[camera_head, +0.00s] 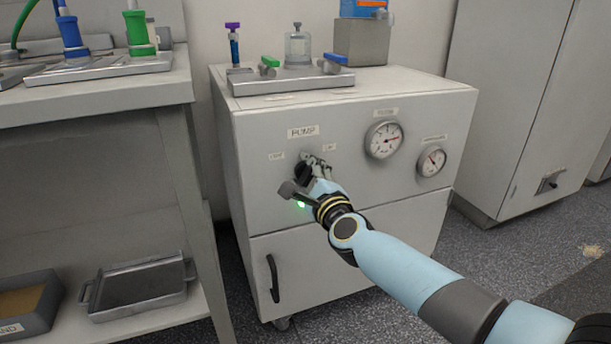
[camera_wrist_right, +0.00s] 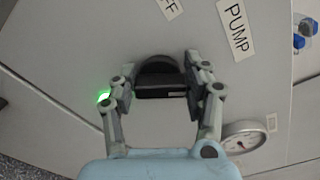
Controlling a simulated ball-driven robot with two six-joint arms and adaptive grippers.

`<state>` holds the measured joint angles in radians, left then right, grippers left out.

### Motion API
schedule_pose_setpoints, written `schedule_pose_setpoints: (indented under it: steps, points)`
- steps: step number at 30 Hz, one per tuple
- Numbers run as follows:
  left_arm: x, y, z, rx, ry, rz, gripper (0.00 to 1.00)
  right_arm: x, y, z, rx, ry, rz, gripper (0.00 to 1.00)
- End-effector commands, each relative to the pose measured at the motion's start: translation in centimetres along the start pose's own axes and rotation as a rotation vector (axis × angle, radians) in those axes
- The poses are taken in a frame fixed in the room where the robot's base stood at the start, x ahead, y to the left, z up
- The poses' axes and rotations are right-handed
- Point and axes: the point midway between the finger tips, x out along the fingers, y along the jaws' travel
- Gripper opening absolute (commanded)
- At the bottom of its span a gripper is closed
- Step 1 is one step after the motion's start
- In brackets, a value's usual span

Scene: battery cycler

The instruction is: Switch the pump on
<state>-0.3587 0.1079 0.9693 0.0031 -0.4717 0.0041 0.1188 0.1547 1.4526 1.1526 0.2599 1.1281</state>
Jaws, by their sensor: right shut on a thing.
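The pump cabinet (camera_head: 400,112) is a light grey box with a "PUMP" label (camera_head: 303,132) on its front, also seen in the right wrist view (camera_wrist_right: 237,28). A black rotary knob (camera_head: 302,172) sits below that label, between two small labels. In the right wrist view the knob (camera_wrist_right: 160,78) lies between the fingers, with a label ending in "FF" (camera_wrist_right: 170,8) close by. My right gripper (camera_head: 312,171) is at the cabinet front, shut on the knob and partly hiding it. My left gripper is not in view.
Two round gauges (camera_head: 384,140) (camera_head: 431,161) are right of the knob. A tray (camera_head: 290,80) with valves and a glass bottle (camera_head: 298,48) stands on top. A bench (camera_head: 95,97) is at the left. A door handle (camera_head: 272,278) sticks out below.

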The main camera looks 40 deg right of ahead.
Motion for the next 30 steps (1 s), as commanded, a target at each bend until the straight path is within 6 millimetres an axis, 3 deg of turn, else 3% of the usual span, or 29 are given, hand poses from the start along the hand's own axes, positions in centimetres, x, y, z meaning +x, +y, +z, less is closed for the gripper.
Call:
schedule_pose_setpoints:
  steps: [6, 7, 12, 23, 30]
  points:
    - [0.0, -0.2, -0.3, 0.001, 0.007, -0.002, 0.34, -0.1, 0.2, -0.1, 0.003, 0.002, 0.003, 0.16]
    - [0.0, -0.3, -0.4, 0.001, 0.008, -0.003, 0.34, -0.1, 0.2, -0.1, 0.003, 0.002, 0.003, 0.5]
    - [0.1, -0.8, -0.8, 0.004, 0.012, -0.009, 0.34, -0.1, 0.1, -0.1, 0.002, 0.001, 0.002, 0.72]
    - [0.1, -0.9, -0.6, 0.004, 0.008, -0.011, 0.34, -0.6, 0.1, 0.0, 0.001, 0.0, 0.001, 0.73]
    - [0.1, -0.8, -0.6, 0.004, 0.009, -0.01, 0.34, -5.2, 0.2, -0.1, 0.002, 0.002, 0.005, 0.73]
